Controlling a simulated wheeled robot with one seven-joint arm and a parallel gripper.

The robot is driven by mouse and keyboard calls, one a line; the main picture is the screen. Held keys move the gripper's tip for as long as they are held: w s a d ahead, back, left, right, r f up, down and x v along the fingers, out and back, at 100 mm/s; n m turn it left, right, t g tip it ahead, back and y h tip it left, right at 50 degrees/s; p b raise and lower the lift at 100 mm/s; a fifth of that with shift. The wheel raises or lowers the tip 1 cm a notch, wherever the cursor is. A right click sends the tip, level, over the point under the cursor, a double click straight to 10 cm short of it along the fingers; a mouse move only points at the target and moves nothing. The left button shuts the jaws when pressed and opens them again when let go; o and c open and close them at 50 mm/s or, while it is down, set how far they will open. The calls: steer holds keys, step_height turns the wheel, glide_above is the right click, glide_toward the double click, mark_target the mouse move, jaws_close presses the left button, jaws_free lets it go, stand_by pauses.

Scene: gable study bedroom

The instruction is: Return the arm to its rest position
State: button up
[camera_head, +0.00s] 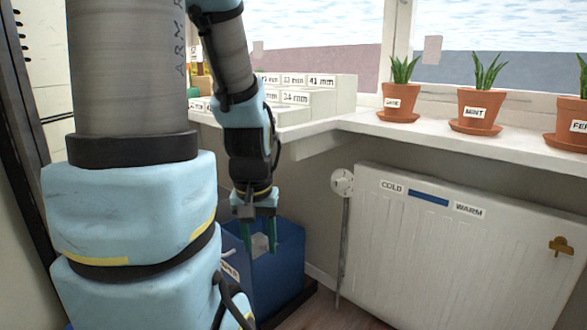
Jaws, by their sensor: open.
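My arm hangs down from the upper middle, and its light blue and black links fill much of the left side. My gripper (259,238) points downward with its two green fingers apart and nothing between them. It appears in front of or over a blue bin (284,277) on the floor. I cannot tell whether the fingertips are inside the bin's rim. A pale item (262,266) shows in or behind the bin's opening, partly hidden by the fingers.
A white radiator (445,250) with COLD and WARM labels stands at right. Potted plants (478,110) line the windowsill (455,137) above it. White labelled boxes (312,103) sit on the sill behind my arm. Bare floor (335,315) shows at the bottom.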

step_height(320, 180, up, 27)
steer(key=p, duration=2.6)
steer(key=shift+r, duration=0.2)
